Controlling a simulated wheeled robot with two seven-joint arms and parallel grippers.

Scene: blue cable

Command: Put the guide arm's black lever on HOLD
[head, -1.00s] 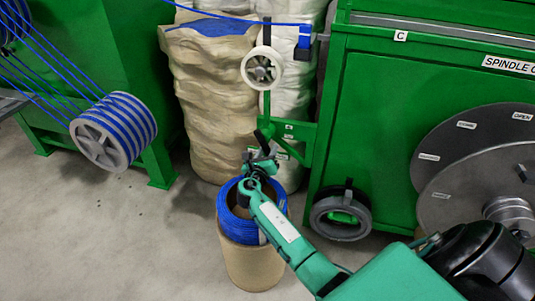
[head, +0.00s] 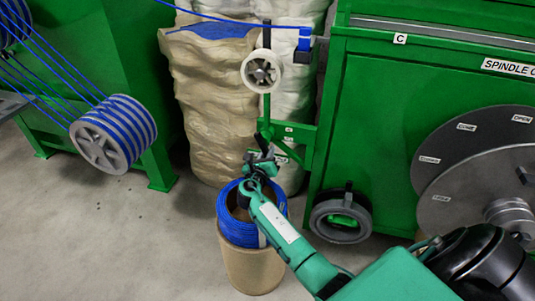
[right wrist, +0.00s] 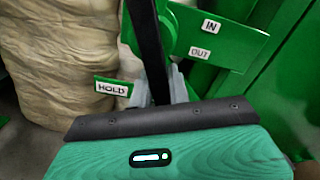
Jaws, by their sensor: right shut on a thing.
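The guide arm is a green upright with a white pulley wheel (head: 262,71), in front of a large wrapped sack. Its black lever (right wrist: 147,45) runs down from the top of the right wrist view to between my right gripper's fingers. My right gripper (right wrist: 160,90) is shut on the lever; in the head view the gripper (head: 262,163) is at the foot of the guide arm. The green HOLD label (right wrist: 112,87) is just left of the fingers. The IN label (right wrist: 211,27) and OUT label (right wrist: 200,53) are on a green plate to the right. My left gripper is out of view.
A cardboard drum (head: 250,268) with a blue cable coil (head: 238,228) stands directly below my right gripper. A green cabinet (head: 375,120) with large grey discs is at the right. A blue-wound reel (head: 113,135) is at the left. Floor is free at lower left.

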